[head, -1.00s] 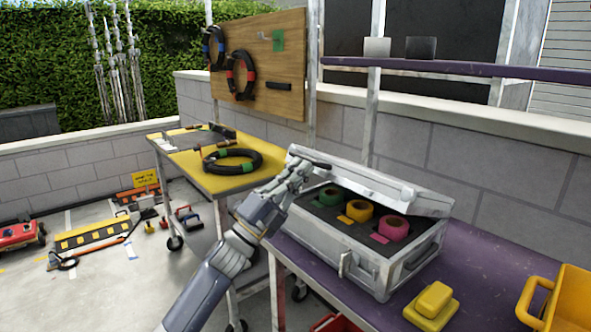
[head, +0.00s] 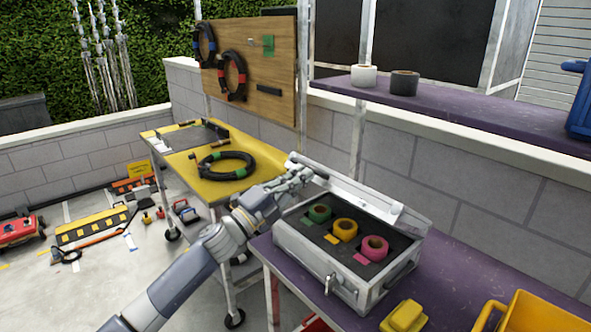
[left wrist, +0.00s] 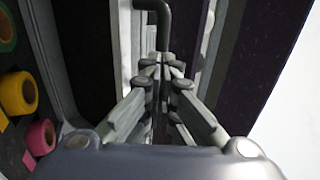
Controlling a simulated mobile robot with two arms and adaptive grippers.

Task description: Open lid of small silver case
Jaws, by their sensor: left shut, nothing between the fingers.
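The small silver case (head: 345,283) stands on the purple bench with its lid (head: 362,196) raised and tilted back along the far side. Green, yellow and pink tape rolls (head: 345,229) sit in its dark insert. My left gripper (head: 303,177) is at the left end of the lid, its fingers shut and empty. In the left wrist view the fingers (left wrist: 160,75) come together below a dark bent bar, with the tape rolls (left wrist: 18,93) at the left. Whether the fingers touch the lid is unclear. My right gripper is not in view.
The purple bench (head: 455,255) also bears a yellow block (head: 404,316) and a yellow bin (head: 545,318) at the front right. A purple shelf (head: 440,108) with white and dark rolls runs behind. A yellow-topped cart (head: 190,168) with a cable coil stands left.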

